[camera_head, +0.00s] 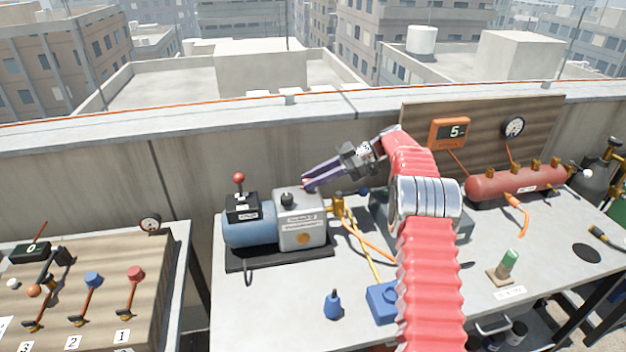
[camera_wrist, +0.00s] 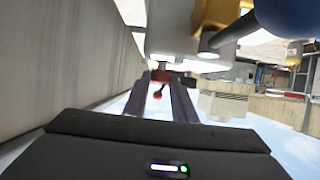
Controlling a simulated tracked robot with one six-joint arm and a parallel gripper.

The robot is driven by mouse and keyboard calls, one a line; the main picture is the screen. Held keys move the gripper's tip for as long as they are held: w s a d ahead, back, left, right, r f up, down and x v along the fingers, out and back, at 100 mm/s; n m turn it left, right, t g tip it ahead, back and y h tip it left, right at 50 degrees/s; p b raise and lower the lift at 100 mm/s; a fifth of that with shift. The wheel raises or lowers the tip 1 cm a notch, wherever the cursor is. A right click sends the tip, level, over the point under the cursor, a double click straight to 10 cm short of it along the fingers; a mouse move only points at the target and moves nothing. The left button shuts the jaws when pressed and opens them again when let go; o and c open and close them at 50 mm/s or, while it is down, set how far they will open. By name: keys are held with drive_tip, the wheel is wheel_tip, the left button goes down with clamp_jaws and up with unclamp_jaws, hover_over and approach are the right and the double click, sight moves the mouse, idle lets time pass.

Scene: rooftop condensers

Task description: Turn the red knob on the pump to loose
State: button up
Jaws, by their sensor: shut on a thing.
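The pump (camera_head: 300,236) has a grey box and a blue motor on a dark base, standing on the grey bench. My gripper (camera_head: 307,184) reaches in from the right, with its fingertips at the back top edge of the grey box. My gripper (camera_wrist: 164,84) is shut on the knob, one finger on each side. The fingers hide most of the knob in the head view. Its turn position cannot be read.
A black switch box with a red-ball lever (camera_head: 239,179) stands atop the motor. Yellow and orange hoses run right of the pump. The parapet wall (camera_head: 270,146) is close behind.

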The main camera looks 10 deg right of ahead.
drive_tip(key=shift+o, duration=0.2)
drive_tip(key=shift+w+r+n+g, duration=0.25)
drive_tip(key=shift+w+n+g, duration=0.2)
drive_tip(key=shift+n+g, duration=0.3)
drive_tip(key=shift+s+a+f+n+g, duration=0.1)
drive_tip(key=shift+s+f+n+g, duration=0.2)
drive_tip(key=shift+g, duration=0.25)
drive_tip(key=shift+c, duration=0.2)
drive_tip(key=o, duration=1)
